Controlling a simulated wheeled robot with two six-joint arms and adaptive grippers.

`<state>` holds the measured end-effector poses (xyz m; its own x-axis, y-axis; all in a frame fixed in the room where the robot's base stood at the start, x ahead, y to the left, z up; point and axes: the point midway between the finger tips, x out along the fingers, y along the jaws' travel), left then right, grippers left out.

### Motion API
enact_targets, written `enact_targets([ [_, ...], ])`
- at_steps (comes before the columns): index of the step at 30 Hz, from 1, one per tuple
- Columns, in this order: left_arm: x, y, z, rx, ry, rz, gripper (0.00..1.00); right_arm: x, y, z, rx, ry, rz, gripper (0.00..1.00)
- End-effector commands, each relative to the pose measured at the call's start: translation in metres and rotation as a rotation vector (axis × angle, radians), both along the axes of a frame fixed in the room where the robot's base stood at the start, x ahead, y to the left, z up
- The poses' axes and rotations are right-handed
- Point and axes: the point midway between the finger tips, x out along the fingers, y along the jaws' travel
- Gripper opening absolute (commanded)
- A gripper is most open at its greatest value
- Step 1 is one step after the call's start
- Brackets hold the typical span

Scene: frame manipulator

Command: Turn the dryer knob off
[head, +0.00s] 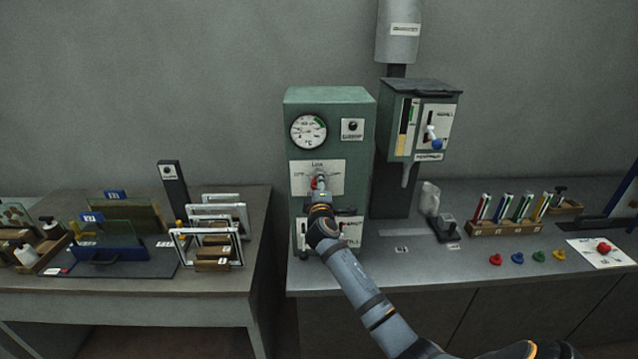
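The green dryer box (330,105) stands on the right-hand bench against the wall. Its front has a round dial gauge (308,131) and, below that, a white plate with a knob (319,182). The plate reads "Low" above the knob, and some red shows at the knob. My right gripper (320,193) is right in front of the knob, its arm rising from the lower right. The gripper hides the lower part of the knob and plate, so I cannot tell whether the fingers are closed on it. My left gripper is not in view.
A green dispenser box (402,130) with a blue-tipped lever is mounted right of the dryer. Colored markers in a wooden rack (505,228) and several colored pegs lie farther right. The left table (150,285) holds frames (205,248) and panels. A gap separates the two tables.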

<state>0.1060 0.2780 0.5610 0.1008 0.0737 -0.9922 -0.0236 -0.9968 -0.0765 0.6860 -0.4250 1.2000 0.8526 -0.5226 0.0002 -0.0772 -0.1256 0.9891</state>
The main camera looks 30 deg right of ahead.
Motion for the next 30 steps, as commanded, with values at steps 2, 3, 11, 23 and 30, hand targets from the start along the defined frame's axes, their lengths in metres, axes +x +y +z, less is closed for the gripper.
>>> enact_targets([
  [2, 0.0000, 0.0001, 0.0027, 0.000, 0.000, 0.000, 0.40, -0.0002, 0.0000, -0.0008, -0.020, 0.017, 0.000, 0.06],
  [3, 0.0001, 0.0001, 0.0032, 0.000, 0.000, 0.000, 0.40, -0.0002, 0.0000, -0.0010, -0.029, 0.023, 0.000, 0.06],
  [11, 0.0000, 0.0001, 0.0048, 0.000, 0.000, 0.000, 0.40, -0.0002, 0.0000, -0.0019, -0.062, 0.043, 0.000, 0.06],
  [23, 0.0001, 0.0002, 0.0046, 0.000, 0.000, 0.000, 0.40, -0.0003, -0.0001, -0.0022, -0.064, 0.044, 0.000, 0.42],
  [30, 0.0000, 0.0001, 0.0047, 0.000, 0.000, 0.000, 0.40, -0.0002, -0.0001, -0.0010, -0.064, 0.041, 0.000, 0.61],
])
